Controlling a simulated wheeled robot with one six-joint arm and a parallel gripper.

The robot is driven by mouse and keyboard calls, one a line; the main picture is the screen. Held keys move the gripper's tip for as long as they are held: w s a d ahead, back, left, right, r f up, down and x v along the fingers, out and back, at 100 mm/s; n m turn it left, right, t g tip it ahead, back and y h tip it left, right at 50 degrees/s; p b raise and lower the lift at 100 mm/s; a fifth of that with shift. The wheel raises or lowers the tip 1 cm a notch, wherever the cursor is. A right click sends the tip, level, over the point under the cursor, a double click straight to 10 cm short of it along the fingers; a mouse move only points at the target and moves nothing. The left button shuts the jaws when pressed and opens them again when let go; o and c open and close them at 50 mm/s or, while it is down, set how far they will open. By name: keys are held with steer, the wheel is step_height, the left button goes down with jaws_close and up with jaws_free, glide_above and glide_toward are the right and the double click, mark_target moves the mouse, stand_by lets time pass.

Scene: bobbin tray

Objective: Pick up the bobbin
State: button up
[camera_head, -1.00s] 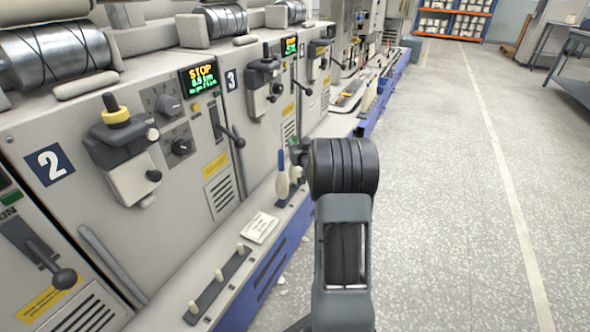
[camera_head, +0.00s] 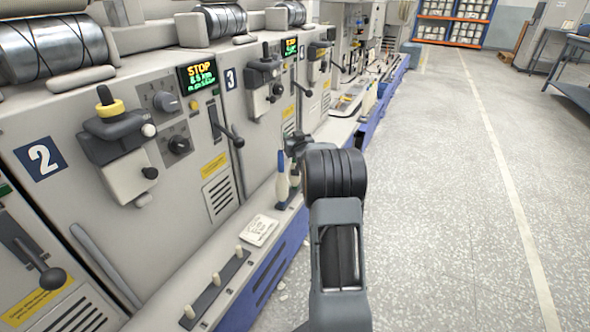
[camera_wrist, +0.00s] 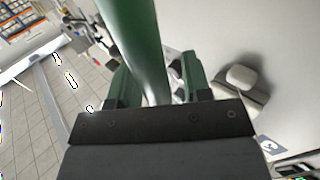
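In the wrist view, my gripper (camera_wrist: 155,90) has two green fingers standing apart beyond a dark body. A smooth green cylinder (camera_wrist: 145,45) runs down from the top edge between them, and its lower end is hidden behind the dark body. I cannot tell whether it is the bobbin or whether the fingers touch it. In the head view, my gripper (camera_head: 295,145) is small and partly hidden by my arm, beside the machine front. Large wire-wound bobbins (camera_head: 50,50) lie on top of the machine at the upper left.
Grey machine units (camera_head: 75,190) line the left. A ledge has a peg strip (camera_head: 217,287), a white card (camera_head: 262,229) and a blue-and-white tool (camera_head: 282,178) close below my gripper. Open floor (camera_head: 430,220) lies to the right. Orange racks (camera_head: 455,22) and a table (camera_head: 572,85) stand farther back.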

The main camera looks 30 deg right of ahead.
jaws_close()
stand_by(0.4)
